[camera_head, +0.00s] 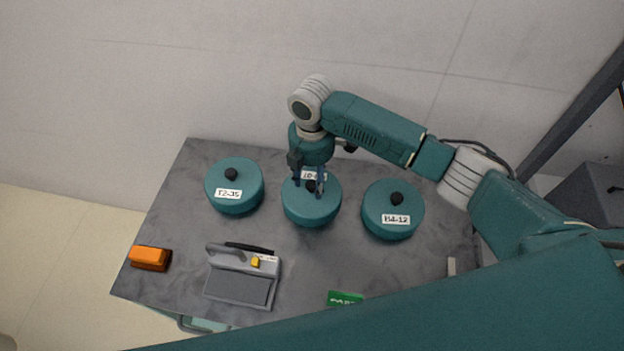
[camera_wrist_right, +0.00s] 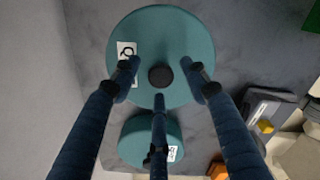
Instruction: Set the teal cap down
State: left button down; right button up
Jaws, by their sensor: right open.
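Three round teal caps with black knobs and white labels stand in a row on the cart. The middle cap (camera_head: 312,212) is under my right gripper (camera_head: 309,188); it also shows large in the right wrist view (camera_wrist_right: 165,32). The fingers of my right gripper (camera_wrist_right: 160,78) are spread around its black knob (camera_wrist_right: 160,76), with gaps between them and the knob. The cap looks level and appears to rest on the cart top; its label is partly hidden by the fingers. The left cap (camera_head: 235,200) reads T2-35. The right cap (camera_head: 393,222) reads about H4-12. My left gripper is out of view.
The grey cart top (camera_head: 180,235) stands against a pale wall. Toward its front are an orange block (camera_head: 150,259), a grey device with a handle (camera_head: 240,288) and a green card (camera_head: 344,298). The surface between the caps and the front items is clear.

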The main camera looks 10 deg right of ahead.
notch_tip(320, 180, up, 12)
jog(key=b, duration=0.2)
jog(key=shift+s+f, duration=0.1)
jog(key=shift+f, duration=0.1)
